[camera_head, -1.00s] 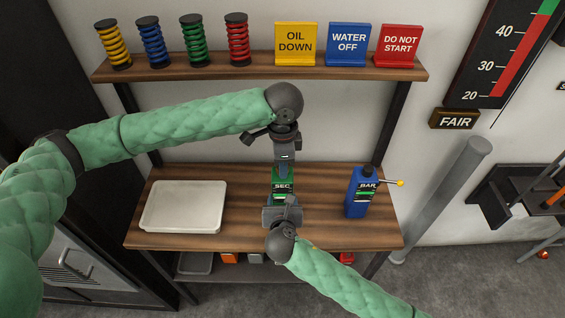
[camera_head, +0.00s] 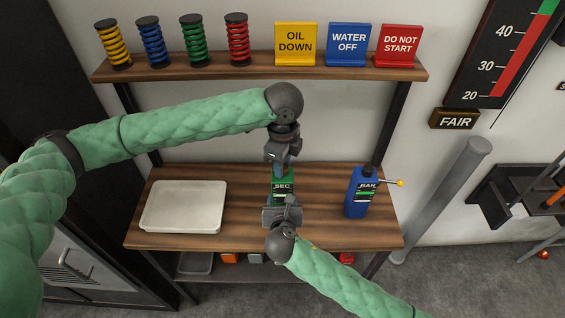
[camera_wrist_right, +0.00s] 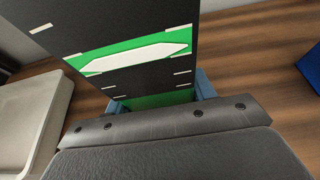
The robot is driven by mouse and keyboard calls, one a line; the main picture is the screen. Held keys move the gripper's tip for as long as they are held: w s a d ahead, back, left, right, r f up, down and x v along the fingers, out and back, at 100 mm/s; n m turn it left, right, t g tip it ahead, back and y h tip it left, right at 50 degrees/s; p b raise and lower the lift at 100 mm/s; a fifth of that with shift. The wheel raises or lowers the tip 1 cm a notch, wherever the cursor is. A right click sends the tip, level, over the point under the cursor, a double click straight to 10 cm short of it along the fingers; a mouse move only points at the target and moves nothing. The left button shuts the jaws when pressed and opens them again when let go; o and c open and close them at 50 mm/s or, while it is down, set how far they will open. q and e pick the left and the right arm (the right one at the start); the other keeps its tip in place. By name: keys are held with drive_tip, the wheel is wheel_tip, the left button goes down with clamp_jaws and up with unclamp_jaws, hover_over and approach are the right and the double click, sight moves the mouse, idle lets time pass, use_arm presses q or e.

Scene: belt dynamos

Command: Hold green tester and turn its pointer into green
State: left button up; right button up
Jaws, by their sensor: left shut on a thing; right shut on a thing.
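The green tester (camera_head: 284,185), marked SEC, stands upright on the wooden bench between my two grippers. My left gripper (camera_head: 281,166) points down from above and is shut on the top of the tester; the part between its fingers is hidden. My right gripper (camera_head: 282,204) is shut on the tester's lower body from the front. In the right wrist view its blue fingertips lie on both sides of the green body (camera_wrist_right: 158,99). There the black dial face shows a green band with the white pointer (camera_wrist_right: 138,57) lying over it, between white tick marks.
A pale tray (camera_head: 184,206) lies left on the bench (camera_head: 240,232). A blue BAR tester (camera_head: 359,195) with a yellow-tipped lever stands close on the right. Above, a shelf (camera_head: 260,73) holds several coloured springs and three signs.

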drive_tip(key=shift+f, duration=0.2)
use_arm(q)
drive_tip(key=o, duration=1)
wheel_tip(320, 180, up, 12)
use_arm(e)
drive_tip(key=o, duration=1.6)
drive_tip(key=shift+r, duration=0.1)
drive_tip(key=shift+o, duration=0.2)
drive_tip(key=shift+s, duration=0.1)
